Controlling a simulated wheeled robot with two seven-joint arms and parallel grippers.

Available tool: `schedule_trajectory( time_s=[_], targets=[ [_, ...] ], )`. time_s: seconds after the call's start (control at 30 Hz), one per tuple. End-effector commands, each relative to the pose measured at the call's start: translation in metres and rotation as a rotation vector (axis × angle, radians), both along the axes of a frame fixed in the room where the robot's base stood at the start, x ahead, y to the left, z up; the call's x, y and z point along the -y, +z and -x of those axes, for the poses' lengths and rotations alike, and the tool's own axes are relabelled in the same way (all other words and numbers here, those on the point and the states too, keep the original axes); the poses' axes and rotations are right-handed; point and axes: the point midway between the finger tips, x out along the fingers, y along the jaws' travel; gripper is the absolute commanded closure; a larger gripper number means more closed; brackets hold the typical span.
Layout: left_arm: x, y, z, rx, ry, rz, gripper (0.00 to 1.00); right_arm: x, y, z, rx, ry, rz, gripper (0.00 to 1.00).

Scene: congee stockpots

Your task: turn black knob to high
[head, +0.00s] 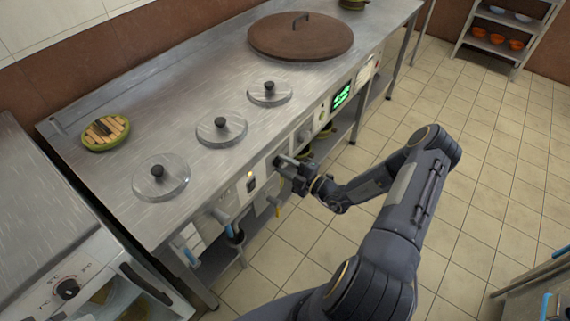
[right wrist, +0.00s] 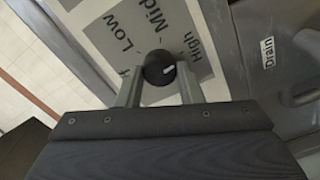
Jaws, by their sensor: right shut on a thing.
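The black knob (right wrist: 160,70) sits on a grey dial plate (right wrist: 97,15) marked Low, Mid and High in the right wrist view. Its white mark points to the right, on the side of the High label (right wrist: 195,50). My right gripper (right wrist: 159,86) has one finger on each side of the knob and is shut on it. In the head view my right gripper (head: 284,162) is at the front panel of the steel counter (head: 215,85), and it hides the knob there. My left gripper is not in view.
Several lids (head: 222,128) and a large brown lid (head: 300,37) lie on the counter. A Drain label (right wrist: 269,53) is beside the dial. A blue-tipped handle (head: 188,255) sticks out below the front edge. The tiled floor to the right is mostly clear.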

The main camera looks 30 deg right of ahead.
Motion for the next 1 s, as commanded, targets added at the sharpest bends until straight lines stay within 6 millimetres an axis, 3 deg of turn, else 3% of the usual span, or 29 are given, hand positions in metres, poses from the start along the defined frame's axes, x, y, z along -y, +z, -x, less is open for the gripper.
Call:
schedule_trajectory(
  time_s=[0.3, 0.8, 0.83, 1.0],
  targets=[
    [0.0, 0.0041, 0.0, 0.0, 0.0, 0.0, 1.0, 0.0008, -0.0001, 0.0, -0.041, -0.002, -0.096, 0.9],
    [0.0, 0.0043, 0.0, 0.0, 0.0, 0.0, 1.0, 0.0008, -0.0004, 0.0, -0.048, -0.001, -0.111, 0.9],
    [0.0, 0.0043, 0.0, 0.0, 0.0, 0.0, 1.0, 0.0008, -0.0004, 0.0, -0.048, -0.001, -0.111, 0.64],
    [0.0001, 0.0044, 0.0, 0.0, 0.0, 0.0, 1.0, 0.0006, -0.0002, 0.0, -0.046, -0.001, -0.111, 0.45]
  ],
)
